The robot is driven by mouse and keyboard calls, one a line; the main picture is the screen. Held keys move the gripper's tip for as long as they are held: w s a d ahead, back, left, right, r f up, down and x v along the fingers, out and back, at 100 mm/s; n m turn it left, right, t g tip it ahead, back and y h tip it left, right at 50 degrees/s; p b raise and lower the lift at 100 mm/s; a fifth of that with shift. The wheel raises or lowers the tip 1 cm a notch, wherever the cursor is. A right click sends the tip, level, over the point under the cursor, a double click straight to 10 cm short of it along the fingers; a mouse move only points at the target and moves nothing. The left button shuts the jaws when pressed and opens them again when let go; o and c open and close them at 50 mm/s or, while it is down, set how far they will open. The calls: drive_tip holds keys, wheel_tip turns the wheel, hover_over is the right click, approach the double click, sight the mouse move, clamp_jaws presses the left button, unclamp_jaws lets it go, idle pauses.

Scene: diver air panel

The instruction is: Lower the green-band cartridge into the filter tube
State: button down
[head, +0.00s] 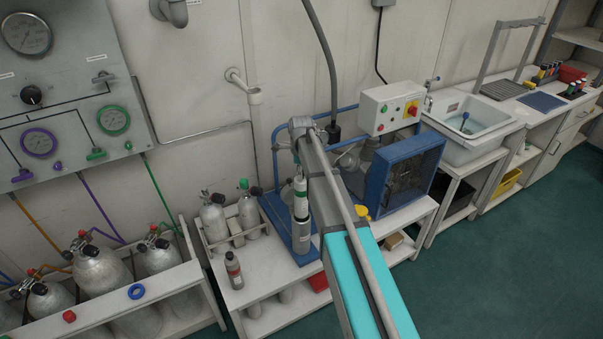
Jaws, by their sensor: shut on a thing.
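The green-band cartridge (300,205) is a slim white cylinder with a green band near its top. It looks upright, just left of my arm. A grey metal cylinder, which looks like the filter tube (302,238), stands on the blue compressor base directly under it. The cartridge's lower end lines up with the tube mouth; I cannot tell whether it is above the mouth or slightly inside. My gripper (299,168) points down over the cartridge and is shut on its top.
The blue-framed compressor (408,172) and a white control box (391,107) stand close on the right. Two cylinders (248,210) stand in a rack at left, with a small dark-grey bottle (233,270) in front. A yellow cap (362,212) is right of the arm.

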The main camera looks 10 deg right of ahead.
drive_tip(key=b, duration=0.9)
approach(301, 212)
drive_tip(key=shift+w+d+f, duration=0.15)
drive_tip(key=shift+w+f, duration=0.2)
drive_tip(key=shift+w, duration=0.3)
drive_tip(key=shift+w+d+f, duration=0.15)
drive_tip(key=shift+w+f, duration=0.15)
drive_tip(key=shift+w, duration=0.35)
drive_tip(key=shift+f, duration=0.15)
idle(0.4)
drive_tip(key=shift+f+b, duration=4.35)
drive_tip(key=shift+b, duration=0.05)
drive_tip(key=shift+f, duration=0.1)
drive_tip(key=shift+f+b, duration=1.3)
drive_tip(key=shift+b, duration=0.15)
drive_tip(key=shift+c, duration=1.2)
unclamp_jaws()
drive_tip(key=shift+r, duration=0.1)
drive_tip(key=shift+r, duration=0.1)
